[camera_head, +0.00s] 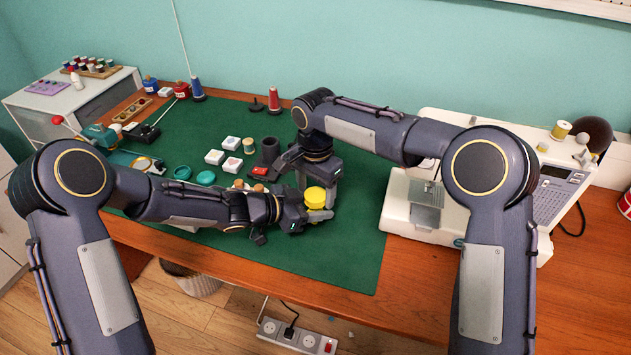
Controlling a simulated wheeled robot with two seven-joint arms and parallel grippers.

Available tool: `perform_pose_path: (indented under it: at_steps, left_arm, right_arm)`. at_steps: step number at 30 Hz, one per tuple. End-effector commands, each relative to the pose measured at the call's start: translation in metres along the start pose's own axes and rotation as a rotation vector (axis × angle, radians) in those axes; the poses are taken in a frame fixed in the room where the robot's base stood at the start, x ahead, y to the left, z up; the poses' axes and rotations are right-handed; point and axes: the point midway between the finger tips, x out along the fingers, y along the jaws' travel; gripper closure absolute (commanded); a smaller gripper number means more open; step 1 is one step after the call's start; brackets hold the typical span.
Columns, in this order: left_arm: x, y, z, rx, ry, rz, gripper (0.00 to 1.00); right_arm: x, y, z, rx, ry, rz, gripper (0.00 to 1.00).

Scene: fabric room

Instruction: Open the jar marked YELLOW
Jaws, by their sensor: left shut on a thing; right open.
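A small round yellow-topped jar (315,198) is at the middle of the green mat (335,265). My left gripper (318,214) comes in from the left and is shut on the jar, low down; its fingers hide much of the jar's body. My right gripper (317,185) reaches down from above and is open, its fingers close around or beside the yellow top. I cannot tell whether they touch it. No marking can be read on the jar.
A white sewing machine (405,203) stands to the right. Thread spools (197,88) stand at the back. The mat's front right is clear.

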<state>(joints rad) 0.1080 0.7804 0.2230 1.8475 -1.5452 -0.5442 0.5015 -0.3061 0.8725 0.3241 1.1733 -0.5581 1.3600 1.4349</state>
Motion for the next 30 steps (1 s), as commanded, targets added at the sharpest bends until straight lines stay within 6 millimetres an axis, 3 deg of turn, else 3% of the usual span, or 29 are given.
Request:
perform_pose_path:
  at_steps: [6,16,20,27,30]
  left_arm:
    - [-0.0001,-0.0003,-0.0003,0.0,0.001,-0.001,1.0]
    - [-0.0001,-0.0004,-0.0003,0.0,0.001,-0.001,1.0]
    - [-0.0001,-0.0004,-0.0003,0.0,0.0,-0.001,1.0]
    - [-0.0001,-0.0004,-0.0002,0.0,0.0,-0.001,1.0]
    - [-0.0001,-0.0004,-0.0002,0.0,0.0,-0.001,1.0]
  right_arm:
    - [0.0002,-0.0001,0.0001,0.0,0.0,0.0,0.37]
    - [-0.0002,-0.0002,0.0001,0.0,0.0,-0.001,0.8]
    - [-0.0003,-0.0002,0.0001,-0.035,0.0,-0.001,0.81]
    - [-0.0007,-0.0002,0.0002,-0.289,0.0,-0.002,0.81]
    - [-0.0007,-0.0002,0.0002,-0.301,0.0,-0.001,0.81]
